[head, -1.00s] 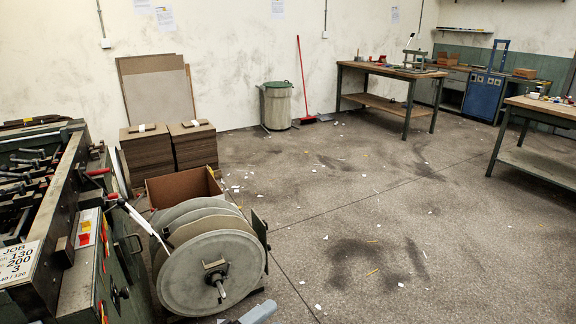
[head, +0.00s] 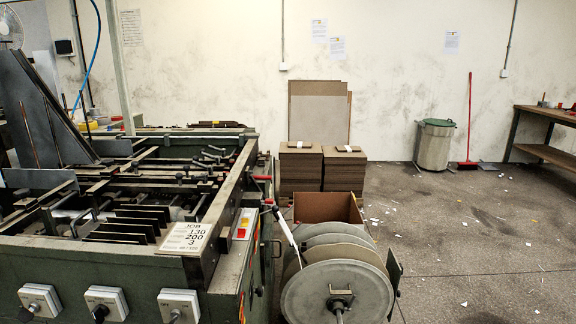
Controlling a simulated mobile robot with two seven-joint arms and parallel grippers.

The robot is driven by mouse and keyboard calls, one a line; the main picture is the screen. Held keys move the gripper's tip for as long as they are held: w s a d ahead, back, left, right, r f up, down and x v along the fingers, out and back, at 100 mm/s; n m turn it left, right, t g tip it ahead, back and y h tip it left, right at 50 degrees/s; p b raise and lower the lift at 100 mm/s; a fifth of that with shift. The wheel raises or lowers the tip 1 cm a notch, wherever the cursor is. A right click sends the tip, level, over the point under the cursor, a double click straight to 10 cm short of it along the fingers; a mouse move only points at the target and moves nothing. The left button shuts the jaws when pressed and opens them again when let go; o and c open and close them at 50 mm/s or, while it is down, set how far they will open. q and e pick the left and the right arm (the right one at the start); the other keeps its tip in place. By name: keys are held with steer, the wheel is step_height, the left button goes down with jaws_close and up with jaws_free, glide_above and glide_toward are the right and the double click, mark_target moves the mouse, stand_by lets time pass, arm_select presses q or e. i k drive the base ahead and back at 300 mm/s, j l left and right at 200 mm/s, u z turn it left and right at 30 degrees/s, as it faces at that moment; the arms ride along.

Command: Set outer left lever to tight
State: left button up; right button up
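The greyboard feeder (head: 130,262) fills the left of the head view as a green machine with an open top. Several small dark levers (head: 212,158) stand in a group near its far right corner. Two red-handled levers (head: 262,178) stick out on its right side. I cannot tell which part is the outer left lever, and no tight marking is readable. Neither of my grippers is in view.
A large reel (head: 337,293) and an open cardboard box (head: 327,208) stand close on the right. Board stacks (head: 300,168) are behind them. The floor at the right is mostly open, with scraps.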

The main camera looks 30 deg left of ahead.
mark_target(203, 175)
steer(key=u, duration=2.05)
